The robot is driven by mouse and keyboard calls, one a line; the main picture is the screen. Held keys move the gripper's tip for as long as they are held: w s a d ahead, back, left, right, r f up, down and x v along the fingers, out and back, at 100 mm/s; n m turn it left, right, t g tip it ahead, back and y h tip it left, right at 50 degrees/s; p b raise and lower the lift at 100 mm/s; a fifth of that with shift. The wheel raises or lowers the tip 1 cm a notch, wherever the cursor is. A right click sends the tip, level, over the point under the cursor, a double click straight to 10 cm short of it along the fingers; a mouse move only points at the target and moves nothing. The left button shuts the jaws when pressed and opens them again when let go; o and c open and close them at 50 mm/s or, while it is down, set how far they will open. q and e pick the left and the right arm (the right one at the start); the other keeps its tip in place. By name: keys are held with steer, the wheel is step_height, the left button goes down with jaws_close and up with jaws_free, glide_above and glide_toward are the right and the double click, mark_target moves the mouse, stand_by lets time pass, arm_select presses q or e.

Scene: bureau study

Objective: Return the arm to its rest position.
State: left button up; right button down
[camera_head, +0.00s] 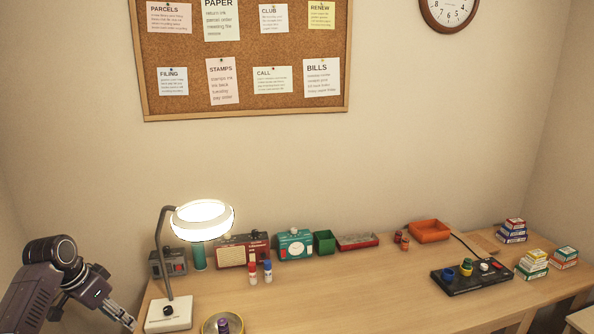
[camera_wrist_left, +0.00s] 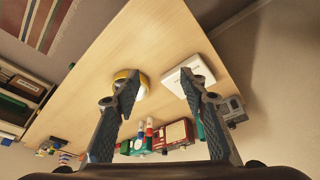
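My left arm (camera_head: 50,285) comes in at the lower left of the head view, beside the desk's left end. Its gripper (camera_head: 124,314) points down and to the right, near the white lamp base. In the left wrist view the two fingers of this gripper (camera_wrist_left: 160,85) stand wide apart, with nothing between them. The desk top (camera_wrist_left: 150,45) shows beyond them. My right arm and right gripper are not in view.
A lit lamp (camera_head: 170,314) stands close to the left gripper. A yellow-rimmed round dish (camera_head: 209,326) is just right of it. A red radio (camera_head: 232,256), a teal device (camera_head: 295,245) and a black panel (camera_head: 465,282) stand farther right. The desk's front middle (camera_head: 360,300) is clear.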

arm_select(q)
steer(key=s+d+f+g+y, duration=0.1)
steer(key=s+d+f, duration=1.6)
steer(key=s+d+r+n+t, duration=0.1)
steer(key=s+d+r+n, duration=0.15)
steer(key=s, duration=0.75)
steer(key=s+d+r+n, duration=0.15)
steer(key=s+d, duration=0.25)
steer(key=s, duration=0.5)
step_height(320, 180, down, 30)
steer(key=s+m+g+b, duration=0.1)
steer(key=b, duration=0.4)
steer(key=s+a+f+b, duration=0.1)
steer(key=s+f+b, duration=0.1)
steer(key=s+f, duration=0.7)
steer(key=s+a+f+g+b, duration=0.1)
steer(key=s+a+f+b, duration=0.1)
steer(key=s+f, duration=0.7)
step_height(320, 180, down, 4)
steer(key=shift+f+m+g+y+b, duration=0.2)
steer(key=shift+m+g+y+b, duration=0.1)
steer(key=shift+y+b, duration=0.15)
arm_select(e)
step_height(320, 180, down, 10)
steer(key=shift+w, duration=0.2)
arm_select(q)
steer(key=shift+a, duration=0.1)
